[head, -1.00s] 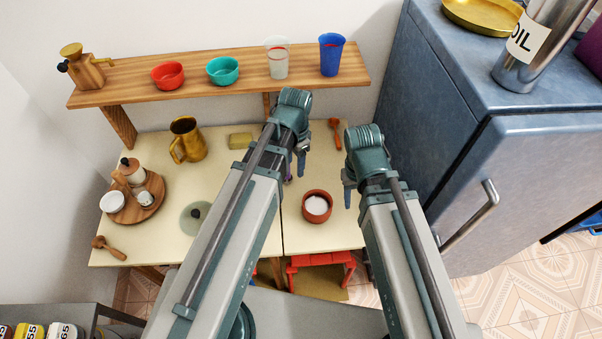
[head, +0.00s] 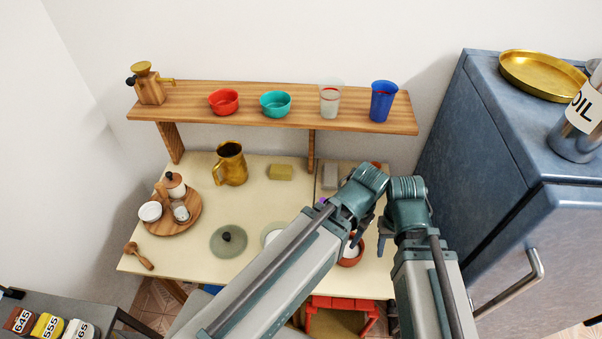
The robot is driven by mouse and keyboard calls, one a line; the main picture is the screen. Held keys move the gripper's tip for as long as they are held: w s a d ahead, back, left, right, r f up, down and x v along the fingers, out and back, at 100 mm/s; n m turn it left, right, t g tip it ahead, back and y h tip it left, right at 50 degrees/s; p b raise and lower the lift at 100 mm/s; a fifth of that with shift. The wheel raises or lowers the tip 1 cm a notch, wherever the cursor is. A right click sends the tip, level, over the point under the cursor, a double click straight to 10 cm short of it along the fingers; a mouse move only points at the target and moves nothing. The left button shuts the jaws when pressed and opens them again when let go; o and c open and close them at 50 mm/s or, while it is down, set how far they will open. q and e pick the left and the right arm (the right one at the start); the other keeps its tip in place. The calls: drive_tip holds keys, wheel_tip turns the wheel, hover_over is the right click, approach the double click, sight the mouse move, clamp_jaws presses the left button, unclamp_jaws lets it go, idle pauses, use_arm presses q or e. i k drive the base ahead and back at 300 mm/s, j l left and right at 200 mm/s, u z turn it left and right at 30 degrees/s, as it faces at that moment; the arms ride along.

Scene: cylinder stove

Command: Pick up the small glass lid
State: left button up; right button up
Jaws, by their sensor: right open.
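A round greyish see-through lid with a black knob (head: 229,241) lies flat on the cream table, left of my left arm. It looks like the glass lid, and nothing covers it. My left gripper (head: 356,237) hangs over the right part of the table, in front of a brown bowl with white contents (head: 350,259), and partly hides it. I cannot tell if its jaws are open. My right gripper (head: 385,246) points down just right of that bowl. It is open, with nothing seen in it. Both grippers are well right of the lid.
A pale round thing (head: 272,236) beside the lid is partly hidden by my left arm. A wooden shelf (head: 290,97) runs behind; a blue cabinet (head: 500,150) stands right.

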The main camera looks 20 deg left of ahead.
sight(228, 241)
drive_tip(key=u, duration=1.55)
drive_tip(key=k+l+z, duration=0.2)
drive_tip(key=k, duration=0.25)
drive_tip(key=k+l+z, duration=0.15)
drive_tip(key=k+l, duration=0.15)
drive_tip(key=k, duration=0.15)
